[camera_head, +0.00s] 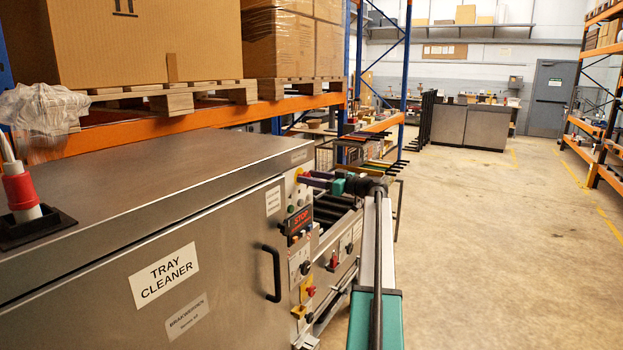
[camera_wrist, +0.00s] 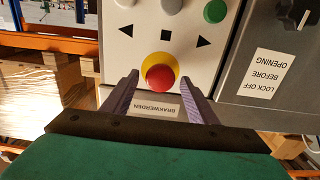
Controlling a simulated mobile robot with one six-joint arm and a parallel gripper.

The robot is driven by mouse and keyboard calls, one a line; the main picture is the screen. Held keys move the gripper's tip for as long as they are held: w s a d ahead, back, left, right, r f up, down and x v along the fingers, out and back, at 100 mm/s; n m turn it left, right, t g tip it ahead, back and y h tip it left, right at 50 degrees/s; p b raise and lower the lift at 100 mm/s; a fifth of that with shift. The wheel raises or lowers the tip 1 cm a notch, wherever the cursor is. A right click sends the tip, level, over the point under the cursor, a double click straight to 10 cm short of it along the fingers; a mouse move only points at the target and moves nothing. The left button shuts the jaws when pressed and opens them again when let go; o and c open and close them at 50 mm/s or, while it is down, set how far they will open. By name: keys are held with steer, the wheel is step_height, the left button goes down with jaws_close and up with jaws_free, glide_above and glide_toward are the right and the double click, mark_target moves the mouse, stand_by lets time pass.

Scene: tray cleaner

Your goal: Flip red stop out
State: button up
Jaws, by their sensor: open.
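A red mushroom button (camera_wrist: 160,78) on a yellow collar (camera_wrist: 163,59) sits on a pale control panel (camera_wrist: 120,45) in the wrist view. My gripper (camera_wrist: 160,84) is open, with one grey-purple finger on each side of the button. Gaps show between the fingers and the red cap; I cannot tell the depth between them.
The wrist view is upside down. Arrow markings and a green button (camera_wrist: 215,11) adjoin the red button. A black door handle (camera_head: 272,273) projects below. Open floor (camera_head: 490,240) lies to the right.

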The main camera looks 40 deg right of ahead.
jaws_close()
steer(key=shift+f, duration=0.1)
steer(key=shift+s+b, duration=0.1)
steer(key=shift+b, duration=0.3)
steer(key=s+b, duration=0.1)
steer(key=b, duration=0.1)
steer(key=shift+s+d+f+b, duration=0.1)
steer(key=shift+d+b, duration=0.1)
steer(key=shift+b, duration=0.15)
steer(key=shift+s, duration=0.1)
steer(key=shift+c, duration=1.4)
jaws_free()
steer(key=shift+o, duration=1.4)
steer(key=shift+s, duration=0.15)
